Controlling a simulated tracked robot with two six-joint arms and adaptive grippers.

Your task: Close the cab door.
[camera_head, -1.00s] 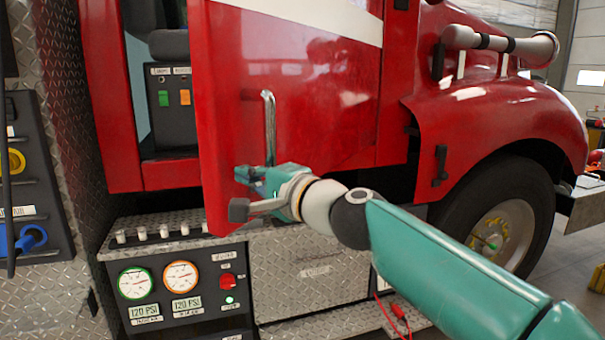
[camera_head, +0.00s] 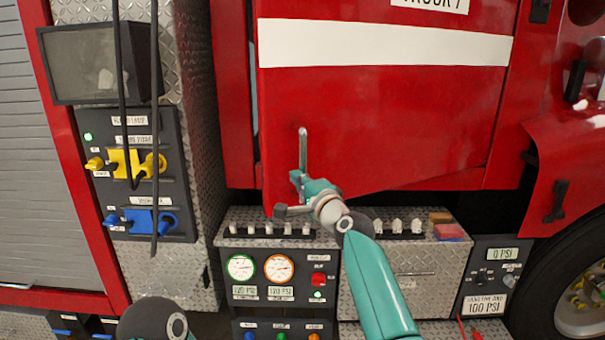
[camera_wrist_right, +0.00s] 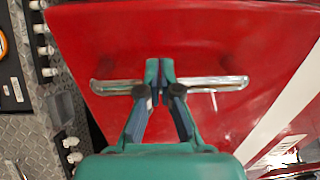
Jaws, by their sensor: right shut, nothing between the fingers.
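The red cab door (camera_head: 390,120) with a white stripe fills the middle of the head view. It stands slightly ajar, with a narrow dark gap along its left edge, and its lower edge slants out past the sill. Its metal bar handle (camera_head: 303,148) is upright near that left edge. My right gripper (camera_head: 297,177) is at the handle's lower part. In the right wrist view the door (camera_wrist_right: 200,40) fills the background, and the shut, empty fingers (camera_wrist_right: 160,70) cross in front of the handle (camera_wrist_right: 220,84). Whether they touch it I cannot tell. My left gripper is not in view.
Below the door is a step (camera_head: 262,243) with a row of white knobs, above a gauge panel (camera_head: 262,290). A diamond-plate column with yellow and blue fittings (camera_head: 130,165) and hanging black cables stands left. The front wheel (camera_head: 580,305) is at right.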

